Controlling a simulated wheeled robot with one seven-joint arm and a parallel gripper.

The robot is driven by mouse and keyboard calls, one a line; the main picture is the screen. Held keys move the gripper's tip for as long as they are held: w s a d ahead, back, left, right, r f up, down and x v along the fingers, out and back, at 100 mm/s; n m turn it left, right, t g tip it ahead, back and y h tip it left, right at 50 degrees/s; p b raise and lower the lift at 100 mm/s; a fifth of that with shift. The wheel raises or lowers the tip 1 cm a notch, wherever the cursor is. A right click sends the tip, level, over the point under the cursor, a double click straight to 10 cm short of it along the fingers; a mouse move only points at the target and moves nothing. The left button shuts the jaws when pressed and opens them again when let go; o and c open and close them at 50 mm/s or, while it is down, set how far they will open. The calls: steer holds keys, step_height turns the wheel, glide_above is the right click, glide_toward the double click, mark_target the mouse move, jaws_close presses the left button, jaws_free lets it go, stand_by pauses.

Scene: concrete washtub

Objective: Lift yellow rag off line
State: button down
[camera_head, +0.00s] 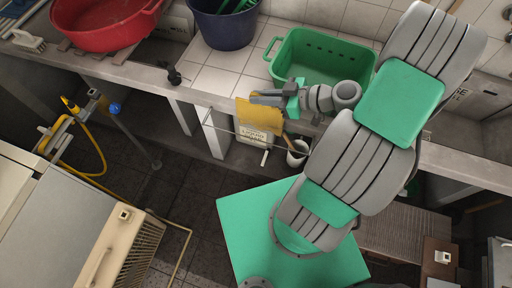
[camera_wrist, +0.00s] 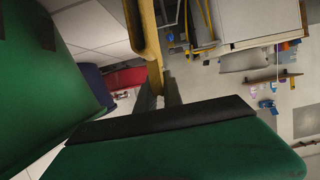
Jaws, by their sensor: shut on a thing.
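The yellow rag (camera_head: 259,117) hangs from my gripper (camera_head: 256,97), in front of the washtub counter's front edge. My gripper reaches in from the right and is shut on the rag's upper part. In the wrist view the rag (camera_wrist: 149,35) shows as a yellow strip at the grey fingers (camera_wrist: 159,88). A thin line (camera_head: 222,130) runs below the counter edge, behind or under the rag. I cannot tell whether the rag still touches it.
A green basket (camera_head: 290,55) stands on the tiled counter just behind my gripper. A dark blue bucket (camera_head: 222,27) and a red basin (camera_head: 100,28) stand further left. A labelled container (camera_head: 252,134) and a white pot (camera_head: 297,154) are below the line. The floor at left centre is partly clear.

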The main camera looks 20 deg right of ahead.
mark_target(270, 77)
steer(key=shift+w+d+r+b, duration=0.1)
steer(key=shift+w+d+b, duration=0.3)
steer(key=shift+w+d, duration=0.55)
steer(key=shift+w+d+f+b, duration=0.1)
steer(key=shift+w+d+b, duration=0.4)
steer(key=shift+w, duration=0.7)
steer(key=shift+w+d+r+b, duration=0.1)
steer(key=shift+w+d+b, duration=0.15)
steer(key=shift+w+d, duration=0.75)
steer(key=shift+a, duration=0.1)
